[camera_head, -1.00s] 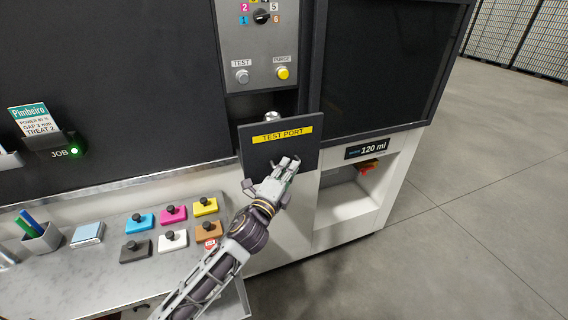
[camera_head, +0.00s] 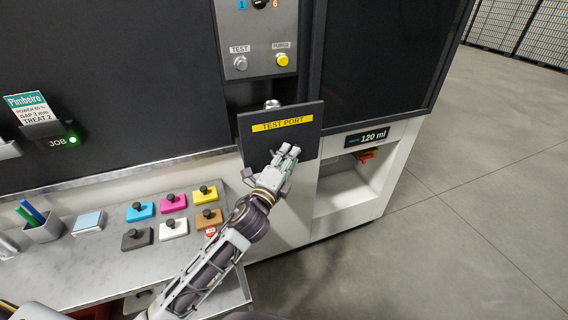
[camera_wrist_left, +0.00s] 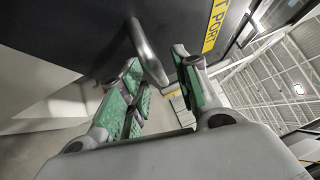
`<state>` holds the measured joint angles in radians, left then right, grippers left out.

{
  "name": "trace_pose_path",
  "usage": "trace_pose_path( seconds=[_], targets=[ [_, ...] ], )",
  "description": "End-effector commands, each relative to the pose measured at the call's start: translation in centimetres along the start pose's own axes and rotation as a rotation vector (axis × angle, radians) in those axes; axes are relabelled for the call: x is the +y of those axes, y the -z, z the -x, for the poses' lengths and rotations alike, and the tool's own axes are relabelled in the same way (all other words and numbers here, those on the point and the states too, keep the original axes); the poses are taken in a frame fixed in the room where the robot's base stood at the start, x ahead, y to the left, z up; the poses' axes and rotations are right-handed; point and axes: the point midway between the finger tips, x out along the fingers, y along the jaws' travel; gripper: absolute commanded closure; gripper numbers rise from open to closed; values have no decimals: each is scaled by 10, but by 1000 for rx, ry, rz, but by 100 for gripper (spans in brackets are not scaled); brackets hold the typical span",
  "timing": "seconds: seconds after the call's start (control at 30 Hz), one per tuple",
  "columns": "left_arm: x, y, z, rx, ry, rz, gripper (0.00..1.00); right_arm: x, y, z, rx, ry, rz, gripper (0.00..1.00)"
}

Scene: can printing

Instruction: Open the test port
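The test port cover (camera_head: 262,143) is a dark panel with a yellow "TEST PORT" label (camera_head: 282,123), on the machine front below the buttons. A dark recess with a small silver part (camera_head: 271,104) shows above its top edge. My left gripper (camera_head: 289,150) is in front of the panel, below the label. In the left wrist view, the gripper (camera_wrist_left: 163,88) is open, with green-padded fingers apart. A curved metal handle (camera_wrist_left: 149,52) on the dark panel reaches into the space between the fingers; I cannot tell whether they touch it. My right gripper is not in view.
The TEST button (camera_head: 241,63) and yellow PURGE button (camera_head: 282,60) are above. A 120 ml display (camera_head: 367,137) and open bay are to the right. A grey shelf (camera_head: 90,265) at left holds several colored blocks and a pen cup (camera_head: 43,228). Open floor lies right.

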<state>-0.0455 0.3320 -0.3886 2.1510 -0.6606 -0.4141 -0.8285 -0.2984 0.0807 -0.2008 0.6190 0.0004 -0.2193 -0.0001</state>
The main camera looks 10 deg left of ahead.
Motion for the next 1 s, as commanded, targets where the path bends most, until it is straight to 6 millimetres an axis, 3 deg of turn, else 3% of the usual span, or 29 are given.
trace_pose_path(
  seconds=[0.37,1.0],
  targets=[
    [1,0,14,0,-1,0,68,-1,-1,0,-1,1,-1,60],
    [1,0,60,0,-1,1,68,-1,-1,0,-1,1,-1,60]
  ],
)
